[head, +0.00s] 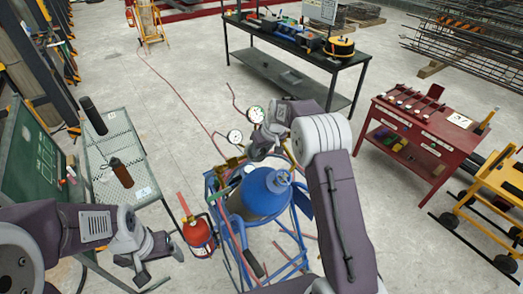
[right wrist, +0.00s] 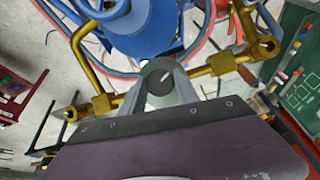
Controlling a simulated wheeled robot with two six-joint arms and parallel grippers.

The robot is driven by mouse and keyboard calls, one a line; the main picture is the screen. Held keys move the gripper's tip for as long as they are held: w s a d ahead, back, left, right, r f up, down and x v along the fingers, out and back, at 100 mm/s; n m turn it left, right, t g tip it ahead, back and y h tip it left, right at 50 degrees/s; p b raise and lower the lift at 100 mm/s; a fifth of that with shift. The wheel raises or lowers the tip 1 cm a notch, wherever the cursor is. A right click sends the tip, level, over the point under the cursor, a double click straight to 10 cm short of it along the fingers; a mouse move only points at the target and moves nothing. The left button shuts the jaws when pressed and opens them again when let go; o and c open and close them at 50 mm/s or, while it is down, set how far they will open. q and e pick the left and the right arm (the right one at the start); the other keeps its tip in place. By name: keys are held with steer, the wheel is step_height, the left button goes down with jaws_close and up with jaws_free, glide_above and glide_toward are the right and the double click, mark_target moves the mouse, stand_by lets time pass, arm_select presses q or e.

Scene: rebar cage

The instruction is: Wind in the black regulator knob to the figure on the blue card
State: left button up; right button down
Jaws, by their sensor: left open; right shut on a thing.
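The black regulator knob (right wrist: 160,77), with a white mark on its face, sits between brass pipes in the right wrist view. My right gripper (right wrist: 163,88) is shut on it, one finger on each side. In the head view my right gripper (head: 262,148) is beside two round gauges, one upper (head: 256,114) and one lower (head: 235,136), above a blue cylinder (head: 262,192); the knob is hidden there. My left gripper (head: 157,268) is open and empty at the lower left, apart from the cylinder. I cannot make out a blue card or its figure.
A blue cart frame (head: 297,236) holds the cylinder, with a red extinguisher (head: 198,234) beside it. A mesh table (head: 103,160) with a brown bottle (head: 121,172) stands left. A red cabinet (head: 424,148) stands right, a black workbench (head: 300,50) behind. Floor between is mostly clear.

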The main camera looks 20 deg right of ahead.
steer(key=shift+d+m+y, duration=0.15)
steer(key=shift+m+y, duration=0.55)
steer(key=shift+m, duration=0.5)
steer(key=shift+f+m+y+b, duration=0.15)
steer(key=shift+m+y+b, duration=0.5)
steer(key=shift+m, duration=0.45)
steer(key=m+y+b, duration=0.1)
steer(key=m, duration=0.1)
steer(key=shift+d+m+y, duration=0.1)
steer(key=shift+m+y, duration=0.15)
steer(key=shift+m, duration=0.15)
steer(key=shift+m+t+y+b, duration=0.3)
steer(key=shift+m+y+b, duration=0.3)
steer(key=shift+m+b, duration=0.45)
steer(key=shift+m, duration=0.35)
